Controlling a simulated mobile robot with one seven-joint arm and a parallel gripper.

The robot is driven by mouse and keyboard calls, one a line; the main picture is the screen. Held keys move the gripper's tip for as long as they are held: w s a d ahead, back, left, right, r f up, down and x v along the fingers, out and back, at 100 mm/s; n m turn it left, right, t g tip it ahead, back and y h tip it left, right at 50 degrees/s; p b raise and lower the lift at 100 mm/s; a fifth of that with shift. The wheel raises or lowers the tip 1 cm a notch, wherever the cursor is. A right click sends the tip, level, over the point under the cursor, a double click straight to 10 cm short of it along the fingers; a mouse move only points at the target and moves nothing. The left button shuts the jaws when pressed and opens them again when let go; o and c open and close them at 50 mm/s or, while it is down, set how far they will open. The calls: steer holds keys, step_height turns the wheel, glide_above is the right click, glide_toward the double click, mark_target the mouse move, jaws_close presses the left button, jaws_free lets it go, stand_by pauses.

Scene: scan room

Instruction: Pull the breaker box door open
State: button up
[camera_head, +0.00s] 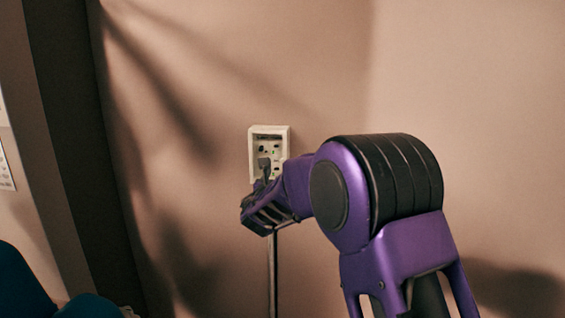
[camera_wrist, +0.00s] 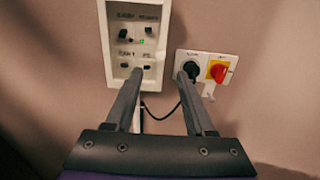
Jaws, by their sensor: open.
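The breaker box is most likely the white, recessed box (camera_head: 284,143) on the wall in the head view, with small dark switches and a green light. In the wrist view the white box (camera_wrist: 117,50) fills the upper left; I cannot make out a separate door leaf. My gripper (camera_wrist: 160,76) is open, with nothing seen between its two dark fingers. The left fingertip overlaps the box's lower edge in the picture, and the right one reaches toward the plate beside it. Contact cannot be told. In the head view my gripper (camera_head: 264,172) covers the box's lower part.
A plate with a red-and-yellow rotary switch (camera_wrist: 218,71) and a black knob (camera_wrist: 191,68) is right of the box. A dark cable (camera_wrist: 163,117) hangs below. A pale conduit (camera_head: 271,275) runs down the wall. A dark blue object (camera_head: 22,285) is at lower left.

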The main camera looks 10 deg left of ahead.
mark_target(283, 161)
steer(key=w+p, duration=0.1)
steer(key=w, duration=0.8)
steer(key=shift+d, duration=0.2)
jaws_close()
stand_by(1.1)
